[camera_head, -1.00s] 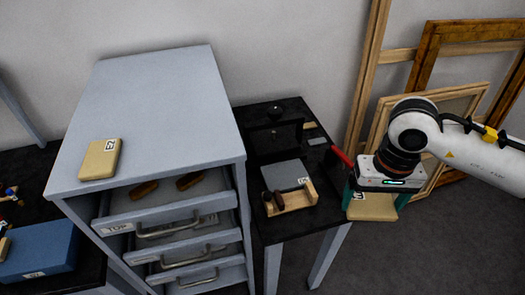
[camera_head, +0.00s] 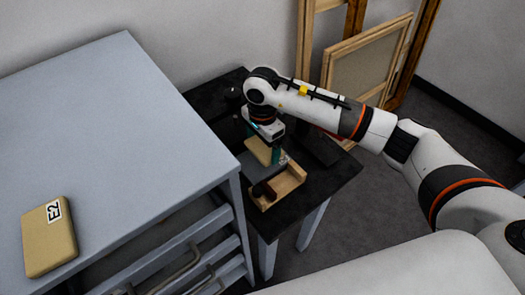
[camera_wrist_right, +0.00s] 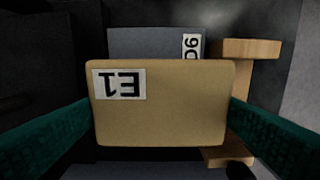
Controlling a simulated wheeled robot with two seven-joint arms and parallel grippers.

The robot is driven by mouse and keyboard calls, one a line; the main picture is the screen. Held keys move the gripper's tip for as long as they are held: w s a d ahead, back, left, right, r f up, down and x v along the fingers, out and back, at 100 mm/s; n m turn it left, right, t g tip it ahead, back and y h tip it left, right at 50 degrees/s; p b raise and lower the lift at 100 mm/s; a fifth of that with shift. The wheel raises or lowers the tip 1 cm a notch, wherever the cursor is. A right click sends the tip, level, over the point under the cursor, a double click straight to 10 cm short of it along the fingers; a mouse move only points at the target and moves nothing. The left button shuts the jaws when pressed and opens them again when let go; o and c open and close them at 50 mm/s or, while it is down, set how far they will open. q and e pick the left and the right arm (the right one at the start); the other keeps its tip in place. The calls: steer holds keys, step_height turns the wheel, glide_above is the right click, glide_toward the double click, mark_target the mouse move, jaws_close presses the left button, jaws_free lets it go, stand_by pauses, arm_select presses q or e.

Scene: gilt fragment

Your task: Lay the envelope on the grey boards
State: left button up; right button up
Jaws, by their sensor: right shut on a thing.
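My right gripper (camera_head: 262,141) is shut on a tan envelope (camera_head: 257,151) and holds it over the small black table. In the right wrist view the envelope (camera_wrist_right: 160,115) sits flat between the two green fingers, with an upside-down "E1" label. The grey boards (camera_wrist_right: 150,42) show partly behind and beneath it, with a white label at their right end. The boards (camera_head: 252,166) also show beside the envelope in the head view. The envelope hides part of them, and I cannot tell whether it touches them. My left gripper is not in view.
A wooden holder (camera_head: 287,186) with a dark object stands at the boards' near edge. Another tan envelope (camera_head: 49,236), labelled "E2", lies on the grey cabinet (camera_head: 120,120) at the left. Wooden frames (camera_head: 365,62) lean on the wall behind. The table's (camera_head: 325,190) right side is partly clear.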

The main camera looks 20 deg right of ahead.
mark_target(262, 147)
steer(key=shift+w+a+f, duration=0.1)
steer(key=shift+f, duration=0.55)
step_height(262, 147, down, 2)
steer(key=shift+f+p, duration=0.15)
steer(key=shift+p, duration=0.35)
steer(key=shift+f, duration=0.35)
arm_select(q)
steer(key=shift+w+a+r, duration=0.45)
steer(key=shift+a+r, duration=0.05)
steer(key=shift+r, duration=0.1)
arm_select(e)
steer(key=shift+f, duration=0.1)
steer(key=shift+f, duration=0.15)
steer(key=o, duration=0.7)
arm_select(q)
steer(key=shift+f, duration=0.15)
